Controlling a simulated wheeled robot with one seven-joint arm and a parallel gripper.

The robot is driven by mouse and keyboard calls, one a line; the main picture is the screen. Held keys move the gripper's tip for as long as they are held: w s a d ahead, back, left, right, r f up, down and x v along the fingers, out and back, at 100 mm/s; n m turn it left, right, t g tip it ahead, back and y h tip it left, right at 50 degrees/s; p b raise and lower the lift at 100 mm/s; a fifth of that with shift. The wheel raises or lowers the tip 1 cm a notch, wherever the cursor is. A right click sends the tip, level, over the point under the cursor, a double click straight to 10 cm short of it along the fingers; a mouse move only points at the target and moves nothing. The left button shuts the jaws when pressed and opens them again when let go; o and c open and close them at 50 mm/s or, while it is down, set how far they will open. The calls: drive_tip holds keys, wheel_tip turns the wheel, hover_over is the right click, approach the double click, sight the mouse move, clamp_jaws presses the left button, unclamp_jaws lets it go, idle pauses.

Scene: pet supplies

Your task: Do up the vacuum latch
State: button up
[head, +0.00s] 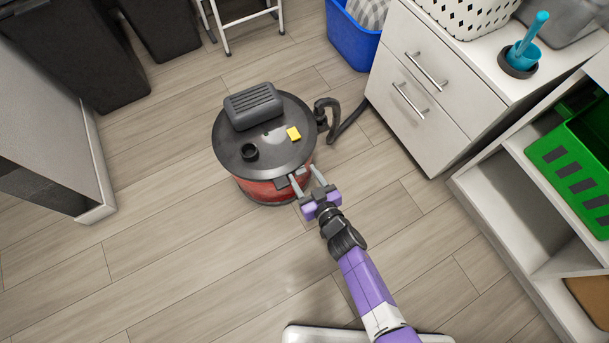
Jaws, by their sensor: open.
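The vacuum (263,148) stands on the floor in the upper middle of the head view. It has a red drum, a dark round lid, a grey motor housing and a yellow patch on top. The latch (283,184) seems to be the grey part at the lid's front right edge. My gripper (306,183) is open, with its two grey fingers pointing at the vacuum's front right side beside the latch. The fingertips are at or very near the latch; I cannot tell whether they touch it. The latch's exact position is too small to make out.
A black hose (345,125) curves off the vacuum's right side. A white drawer cabinet (440,85) and a shelf with a green crate (580,155) stand at the right. Dark bins (75,60) and a grey partition (50,130) stand at the left. The floor at lower left is clear.

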drive_tip(key=p+v, duration=0.2)
drive_tip(key=v, duration=0.5)
drive_tip(key=shift+s+d+r, duration=0.15)
drive_tip(key=shift+s+r, duration=0.05)
drive_tip(key=shift+s, duration=0.15)
idle(0.4)
wheel_tip(320, 180, up, 4)
drive_tip(key=w, duration=0.2)
drive_tip(key=s+d+r+m+t+h, duration=0.1)
drive_tip(key=s+d+r+m+h, duration=0.1)
drive_tip(key=s+d+r, duration=0.6)
drive_tip(key=s+d+r+m+t+h, duration=0.1)
drive_tip(key=s+d+r+m+h, duration=0.3)
drive_tip(key=s+r, duration=0.7)
drive_tip(key=s+d+r+h, duration=0.1)
drive_tip(key=s+d+r, duration=0.6)
drive_tip(key=s+r, duration=0.25)
wheel_tip(320, 180, up, 22)
drive_tip(key=p, duration=2.3)
drive_tip(key=shift+w+r+h, duration=0.15)
drive_tip(key=shift+w+h, duration=0.15)
